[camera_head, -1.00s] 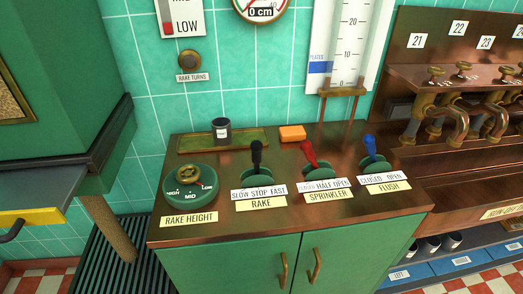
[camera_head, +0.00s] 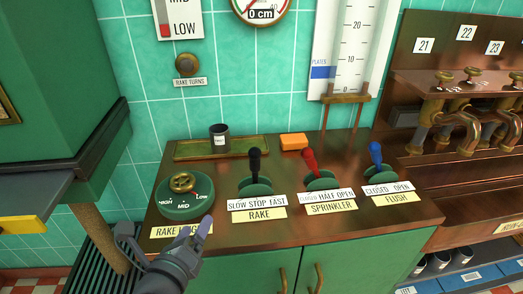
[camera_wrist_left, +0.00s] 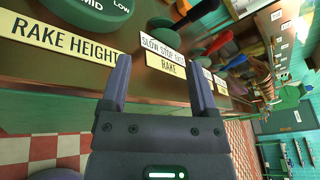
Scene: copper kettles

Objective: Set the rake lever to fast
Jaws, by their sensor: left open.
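The rake lever (camera_head: 255,162) has a black handle on a green round base and stands about upright behind its SLOW STOP FAST label (camera_head: 257,202). Its handle is near the middle, over STOP. My left gripper (camera_head: 205,228) is at the front edge of the counter, left of and in front of the RAKE label, over part of the RAKE HEIGHT label. In the left wrist view its two fingers (camera_wrist_left: 159,82) are apart with nothing between them, and the RAKE label (camera_wrist_left: 165,63) lies just beyond. My right gripper is not in view.
The rake height dial (camera_head: 184,196) is left of the lever. The red sprinkler lever (camera_head: 311,161) and blue flush lever (camera_head: 376,154) stand to the right. A dark cup (camera_head: 220,138) on a tray and an orange block (camera_head: 294,141) are behind.

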